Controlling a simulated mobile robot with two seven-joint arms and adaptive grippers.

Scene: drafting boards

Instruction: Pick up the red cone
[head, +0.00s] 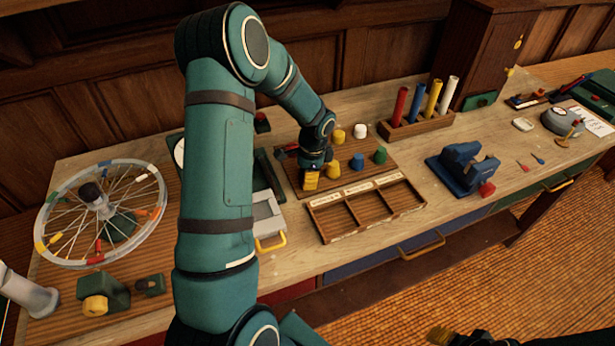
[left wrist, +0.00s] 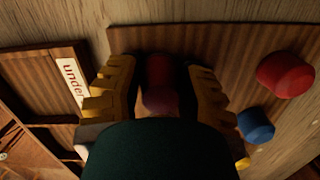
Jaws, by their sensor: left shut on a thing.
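My left gripper (head: 311,180) is low over the brown board, at its front left part. In the left wrist view its yellow fingers (left wrist: 158,90) are shut on the dark red cone (left wrist: 159,82). The cone is in shadow, so its exact shape is hard to tell, and my gripper's body hides its lower part. In the head view the fingers hide it. I cannot tell whether it touches the board. My right gripper (head: 440,334) shows only as a yellow fingertip at the bottom edge.
Another red piece (left wrist: 285,75) and a blue piece (left wrist: 256,126) stand near the fingers. White (head: 360,131) and green (head: 379,157) pieces are farther right. A divided wooden tray (head: 328,234) lies in front. A blue clamp (head: 462,168) stands right, a wheel (head: 100,213) left.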

